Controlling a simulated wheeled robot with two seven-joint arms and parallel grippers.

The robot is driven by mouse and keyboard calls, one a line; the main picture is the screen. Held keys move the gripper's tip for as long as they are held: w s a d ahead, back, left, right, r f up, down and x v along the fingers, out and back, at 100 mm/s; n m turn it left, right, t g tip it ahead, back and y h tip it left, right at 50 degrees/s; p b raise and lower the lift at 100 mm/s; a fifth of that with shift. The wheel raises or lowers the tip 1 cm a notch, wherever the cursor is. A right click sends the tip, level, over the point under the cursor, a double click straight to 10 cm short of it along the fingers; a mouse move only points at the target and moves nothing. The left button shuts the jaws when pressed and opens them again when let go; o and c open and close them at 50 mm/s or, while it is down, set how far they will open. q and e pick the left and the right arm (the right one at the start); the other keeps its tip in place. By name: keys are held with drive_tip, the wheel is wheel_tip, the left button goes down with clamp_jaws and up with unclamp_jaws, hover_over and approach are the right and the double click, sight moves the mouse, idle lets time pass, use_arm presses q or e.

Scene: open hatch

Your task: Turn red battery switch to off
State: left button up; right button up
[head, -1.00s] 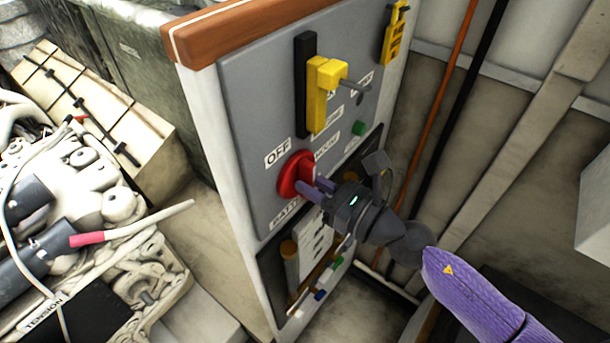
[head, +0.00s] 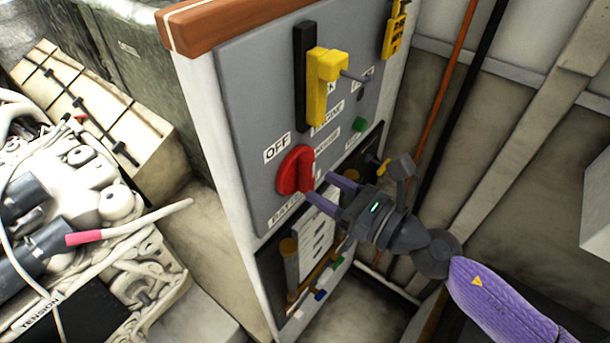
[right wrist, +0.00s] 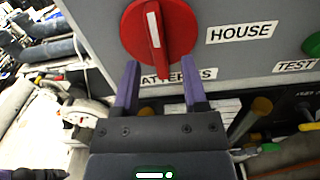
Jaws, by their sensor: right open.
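The red battery switch (head: 296,170) is a round knob with a raised grip on the grey panel (head: 245,110). An OFF label (head: 277,148) sits at its upper left. In the right wrist view, the switch (right wrist: 180,32) shows a white line on its grip, near upright and tilted slightly left at the top. A HOUSE label (right wrist: 242,32) is to its right and a BATTERIES label below. My right gripper (head: 321,187) is open and empty, its purple fingers pointing at the switch from just below right, apart from it.
A yellow lever (head: 322,85) sticks out above the switch, and a green button (head: 360,124) is to the right. A lower black panel (head: 270,265) holds rods and small parts. An engine (head: 90,200) fills the left. Orange and black lines run down the right wall.

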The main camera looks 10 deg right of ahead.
drive_tip(key=b+v, duration=0.3)
drive_tip(key=v, duration=0.3)
idle(0.8)
